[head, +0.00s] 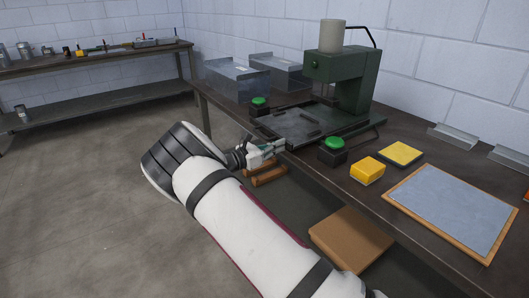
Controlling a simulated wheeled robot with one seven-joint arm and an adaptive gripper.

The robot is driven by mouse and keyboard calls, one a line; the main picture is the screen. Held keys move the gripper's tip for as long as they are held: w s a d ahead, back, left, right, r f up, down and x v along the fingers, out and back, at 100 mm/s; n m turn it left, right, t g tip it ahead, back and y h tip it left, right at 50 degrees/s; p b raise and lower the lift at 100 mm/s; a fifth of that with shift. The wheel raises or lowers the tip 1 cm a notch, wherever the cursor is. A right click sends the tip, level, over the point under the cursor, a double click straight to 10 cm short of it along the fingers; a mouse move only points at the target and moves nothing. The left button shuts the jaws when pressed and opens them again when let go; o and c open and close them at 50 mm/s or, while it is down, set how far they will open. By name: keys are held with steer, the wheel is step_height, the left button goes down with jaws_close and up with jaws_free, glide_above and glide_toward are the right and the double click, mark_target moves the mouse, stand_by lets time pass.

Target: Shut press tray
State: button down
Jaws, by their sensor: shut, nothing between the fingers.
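The press (341,75) is a dark green machine standing on the workbench, with a pale cylinder on top. Its flat dark metal tray (296,124) extends from the press toward the bench's front edge. My gripper (279,146) is shut and empty at the front edge of the tray, close to its near corner. I cannot tell whether the fingertips touch the tray. My white arm reaches up from the bottom of the view.
Green buttons on dark boxes stand left (259,106) and right (333,149) of the tray. Yellow blocks (367,171) and a grey wood-framed panel (452,208) lie to the right. Metal duct pieces (236,79) stand behind. A brown box (350,238) sits on the lower shelf.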

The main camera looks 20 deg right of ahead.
mark_target(302, 136)
steer(key=b+x, duration=0.2)
steer(key=x, duration=0.9)
steer(key=shift+a, duration=0.1)
